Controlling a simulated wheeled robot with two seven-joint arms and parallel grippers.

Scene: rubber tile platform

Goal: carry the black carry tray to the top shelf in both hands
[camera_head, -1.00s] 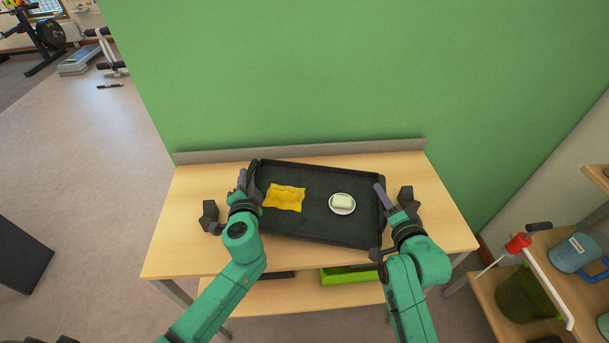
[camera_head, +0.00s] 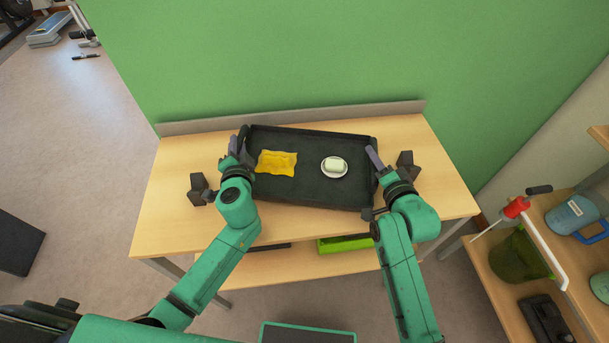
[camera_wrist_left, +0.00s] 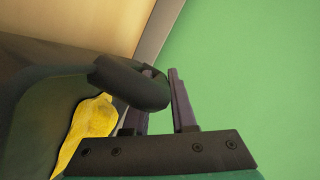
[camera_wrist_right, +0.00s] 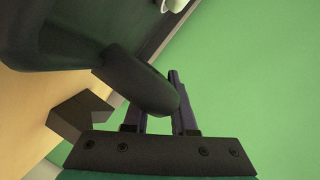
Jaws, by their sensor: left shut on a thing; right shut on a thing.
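The black carry tray (camera_head: 312,193) is over the wooden top (camera_head: 440,190) of a unit against the green wall, roughly level. I cannot tell whether it touches that top. A yellow cloth (camera_head: 277,163) and a pale soap bar (camera_head: 335,164) on a white dish lie in it. My left gripper (camera_head: 238,150) is shut on the tray's left end, and my right gripper (camera_head: 373,162) on its right end. The left wrist view shows the tray's dark handle (camera_wrist_left: 130,82) between the fingers. The right wrist view shows the other handle (camera_wrist_right: 138,80) likewise.
A grey upstand (camera_head: 300,115) runs along the back edge. A green tray (camera_head: 343,243) sits on the lower shelf. At right, wooden shelves (camera_head: 590,190) hold a blue mug (camera_head: 572,217) and a green bin (camera_head: 517,257). Open floor (camera_head: 80,130) lies to the left.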

